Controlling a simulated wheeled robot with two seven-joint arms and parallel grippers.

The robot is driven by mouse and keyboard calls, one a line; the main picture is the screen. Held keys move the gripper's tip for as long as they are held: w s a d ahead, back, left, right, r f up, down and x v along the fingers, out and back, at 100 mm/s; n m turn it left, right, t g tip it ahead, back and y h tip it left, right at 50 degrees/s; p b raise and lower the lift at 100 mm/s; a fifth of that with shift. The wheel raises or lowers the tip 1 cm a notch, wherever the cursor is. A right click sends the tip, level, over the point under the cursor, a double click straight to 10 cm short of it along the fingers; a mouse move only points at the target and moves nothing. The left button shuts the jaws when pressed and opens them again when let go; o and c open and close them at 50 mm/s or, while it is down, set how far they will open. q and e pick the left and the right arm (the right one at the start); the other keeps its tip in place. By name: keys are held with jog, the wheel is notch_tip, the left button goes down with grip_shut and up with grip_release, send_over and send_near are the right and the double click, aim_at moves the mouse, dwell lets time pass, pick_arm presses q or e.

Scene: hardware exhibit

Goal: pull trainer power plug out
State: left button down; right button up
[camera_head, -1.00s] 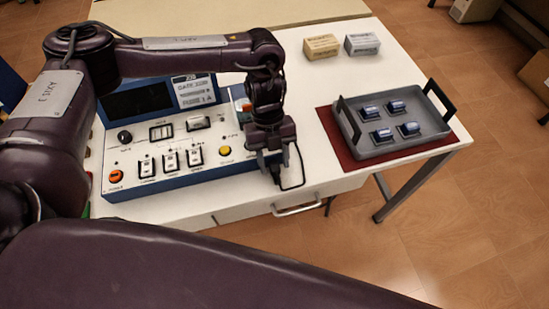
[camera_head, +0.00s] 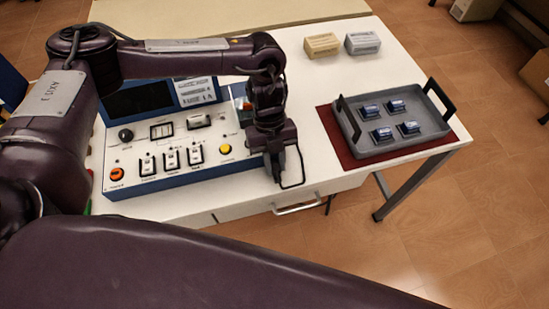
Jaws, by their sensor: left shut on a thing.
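The trainer (camera_head: 190,150) is a blue and white console on the white table, with a dark screen, switches, an orange button and a yellow button. My left gripper (camera_head: 275,170) points down at the trainer's right front corner. It is shut on a small dark plug, which the fingers mostly hide. A black cord (camera_head: 299,170) loops out on the right side of the gripper. I cannot tell whether the plug is still seated in the trainer. My right gripper is not in view.
A grey tray (camera_head: 393,146) with dark handles and several small blue modules stands on a red mat (camera_head: 338,153) at the right. A tan block (camera_head: 321,45) and a grey block (camera_head: 362,43) lie at the back. The table's front edge has a drawer handle (camera_head: 298,208).

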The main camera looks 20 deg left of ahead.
aim_at(274, 162)
pick_arm(q)
jog(key=shift+s+d+p, duration=0.3)
jog(key=shift+s+d, duration=0.3)
jog(key=shift+s, duration=0.3)
jog(key=c, duration=1.2)
grip_release()
jog(key=shift+c, duration=0.2)
jog(key=shift+w+r, duration=0.15)
jog(key=b+v, duration=0.1)
jog(key=v, duration=0.6)
jog(key=shift+r, duration=0.25)
